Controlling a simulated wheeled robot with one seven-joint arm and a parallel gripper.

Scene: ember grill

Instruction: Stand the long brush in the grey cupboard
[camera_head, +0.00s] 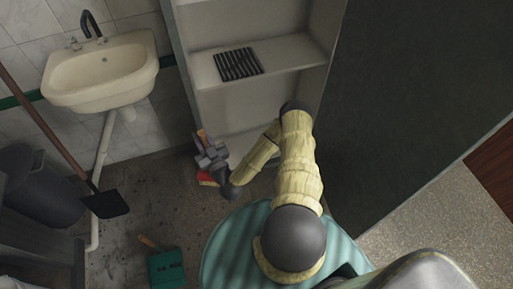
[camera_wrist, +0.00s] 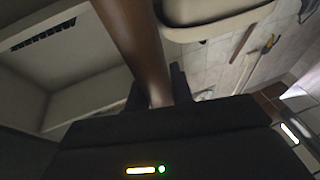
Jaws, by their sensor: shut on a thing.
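My gripper (camera_head: 212,158) is shut on the brown handle of the long brush, just left of the grey cupboard's opening. In the wrist view the brush handle (camera_wrist: 138,40) runs up from between the dark fingers (camera_wrist: 158,92). In the head view a red part (camera_head: 206,178), apparently the brush's head, shows below my gripper, near the floor. My gripper hides part of the brush; I cannot tell whether it touches the floor. The grey cupboard (camera_head: 204,110) stands open, with shelves and a lower space partly behind my arm.
A black grate (camera_head: 238,64) lies on a cupboard shelf. The dark cupboard door (camera_head: 410,90) stands open at right. A sink (camera_head: 100,72), a long-handled shovel (camera_head: 106,203) and a dark bin (camera_head: 40,190) are at left. A green dustpan (camera_head: 167,269) lies on the floor.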

